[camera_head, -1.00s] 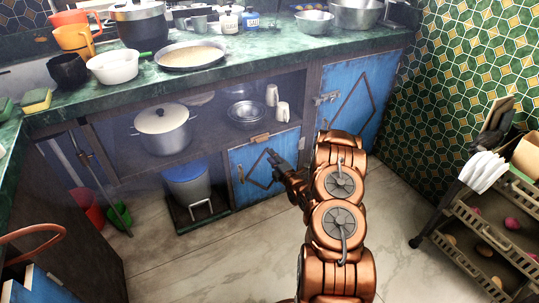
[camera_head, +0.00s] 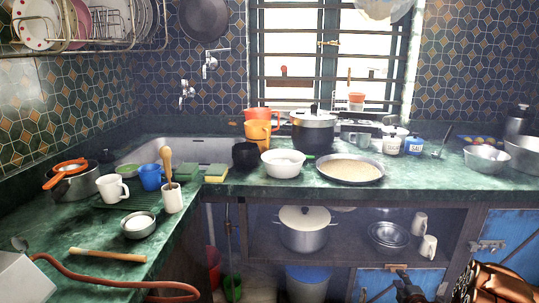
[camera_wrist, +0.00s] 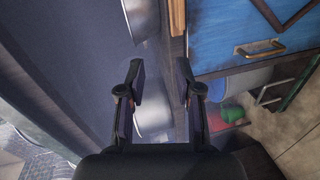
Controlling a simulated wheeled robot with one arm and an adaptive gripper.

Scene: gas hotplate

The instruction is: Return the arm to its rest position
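My gripper (camera_wrist: 160,70) shows in the wrist view with its two dark fingers apart and nothing between them. In the head view the dark gripper (camera_head: 406,284) is at the bottom edge, in front of the low blue cabinet door (camera_head: 370,284), and its fingers are too small to read. My copper arm (camera_head: 490,284) fills the lower right corner, and most of it is out of the picture. The wrist view is turned sideways and shows a blue door (camera_wrist: 225,38) with a brass handle (camera_wrist: 262,47) to the right of the fingers.
The green counter (camera_head: 310,188) runs above the gripper, with a black pot (camera_head: 313,133) and a pan (camera_head: 350,170) on it. The open shelf below holds a lidded pot (camera_head: 305,235) and cups (camera_head: 428,247). A blue-lidded bin (camera_head: 307,280) stands left of the gripper.

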